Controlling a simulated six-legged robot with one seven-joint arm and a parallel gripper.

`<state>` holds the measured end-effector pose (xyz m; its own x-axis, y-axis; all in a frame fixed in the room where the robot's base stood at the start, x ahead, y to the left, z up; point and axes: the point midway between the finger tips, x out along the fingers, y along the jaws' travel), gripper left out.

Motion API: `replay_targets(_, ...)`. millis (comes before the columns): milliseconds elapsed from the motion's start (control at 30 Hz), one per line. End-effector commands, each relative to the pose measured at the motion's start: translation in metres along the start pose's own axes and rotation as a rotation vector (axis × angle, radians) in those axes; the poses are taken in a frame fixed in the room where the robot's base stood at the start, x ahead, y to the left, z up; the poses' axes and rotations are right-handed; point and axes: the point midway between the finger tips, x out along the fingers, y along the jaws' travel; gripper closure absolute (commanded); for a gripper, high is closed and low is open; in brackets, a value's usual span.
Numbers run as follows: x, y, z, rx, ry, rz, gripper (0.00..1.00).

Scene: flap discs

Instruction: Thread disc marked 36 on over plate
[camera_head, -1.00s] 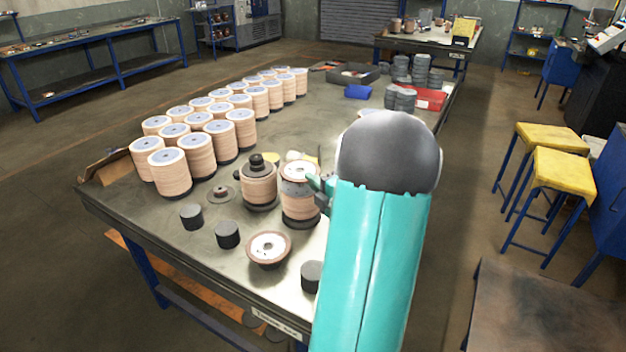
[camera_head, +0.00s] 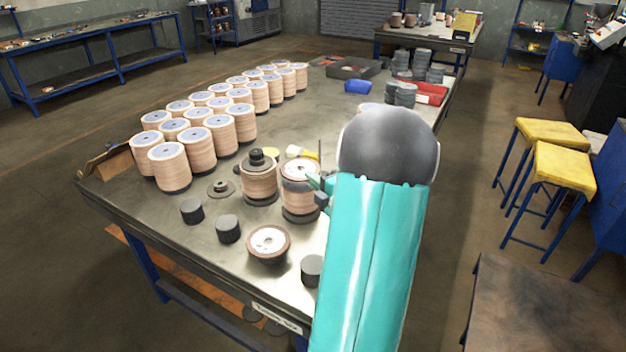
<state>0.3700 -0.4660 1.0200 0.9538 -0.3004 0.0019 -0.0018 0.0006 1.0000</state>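A stack of tan flap discs (camera_head: 299,202) stands near the table's middle, with a white-centred disc (camera_head: 299,169) on top. My gripper (camera_head: 318,188) is at the right side of this stack, mostly hidden by my teal arm; whether its fingers are open or shut on a disc does not show. Left of it a second tan stack (camera_head: 259,183) has a dark knob on top and a dark plate beneath. A single white-faced disc (camera_head: 268,243) sits in front. A small plate with a central stud (camera_head: 221,188) lies to the left. No number 36 is readable.
Several tall disc stacks (camera_head: 170,167) fill the table's left and back. Dark cylinders (camera_head: 228,228) stand near the front edge. Grey stacks (camera_head: 402,94), a red bin (camera_head: 432,93) and a blue bin (camera_head: 357,87) are at the back right.

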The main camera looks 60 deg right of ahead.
Motion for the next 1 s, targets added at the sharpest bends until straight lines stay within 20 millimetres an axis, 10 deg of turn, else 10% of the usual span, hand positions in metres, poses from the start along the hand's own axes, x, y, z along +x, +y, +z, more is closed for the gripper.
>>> replay_targets(467,0.000,-0.024,0.000,0.001,0.000,0.001,1.00)
replay_targets(600,0.000,-0.024,0.000,0.000,0.000,-0.001,0.70)
replay_targets(1000,-0.001,-0.028,-0.001,0.006,-0.001,-0.011,0.70)
